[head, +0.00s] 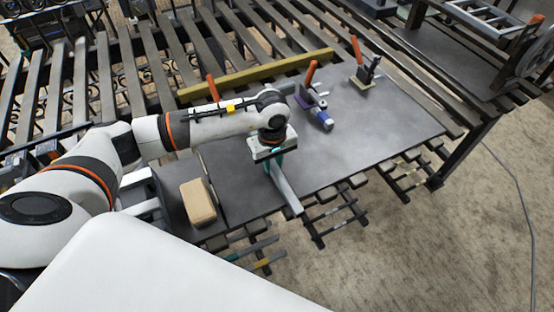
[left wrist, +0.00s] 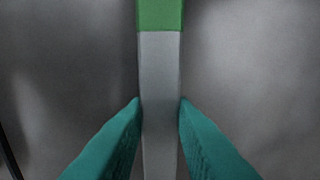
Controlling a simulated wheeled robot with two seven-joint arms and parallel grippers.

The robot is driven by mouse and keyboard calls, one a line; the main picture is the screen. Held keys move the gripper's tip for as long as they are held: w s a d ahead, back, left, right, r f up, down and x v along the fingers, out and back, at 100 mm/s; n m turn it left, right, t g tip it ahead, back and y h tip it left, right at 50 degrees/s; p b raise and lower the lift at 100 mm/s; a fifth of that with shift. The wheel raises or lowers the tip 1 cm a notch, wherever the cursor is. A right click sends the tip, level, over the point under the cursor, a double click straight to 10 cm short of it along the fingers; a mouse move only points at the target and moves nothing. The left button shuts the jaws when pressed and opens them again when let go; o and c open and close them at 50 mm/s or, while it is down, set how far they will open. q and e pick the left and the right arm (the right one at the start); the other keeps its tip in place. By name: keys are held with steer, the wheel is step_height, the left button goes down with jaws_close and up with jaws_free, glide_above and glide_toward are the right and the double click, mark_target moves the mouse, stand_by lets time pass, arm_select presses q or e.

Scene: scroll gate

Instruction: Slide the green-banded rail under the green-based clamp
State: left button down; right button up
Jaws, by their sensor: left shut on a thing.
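The grey rail (head: 286,190) lies on the dark table top, its near end sticking out past the front edge. Its green band (left wrist: 160,14) shows at the top of the left wrist view; in the head view my arm hides that part. My left gripper (head: 274,163) is shut on the rail, with one teal finger on each side of its grey part in the left wrist view (left wrist: 160,106). A clamp with a red handle (head: 212,88) stands behind my arm, its base hidden. No green base shows on any clamp. My right gripper is not in view.
A yellow-based clamp (head: 362,78) stands farther right. A long yellow bar (head: 262,75) runs along the back. A tan block (head: 198,201) sits left of the rail.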

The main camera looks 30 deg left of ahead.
mark_target(252, 179)
arm_select(q)
steer(key=shift+s+a, duration=0.95)
steer(key=shift+s, duration=0.3)
steer(key=shift+s+a, duration=0.95)
steer(key=shift+s, duration=0.25)
steer(key=c, duration=1.1)
jaws_free()
steer(key=shift+c, duration=0.2)
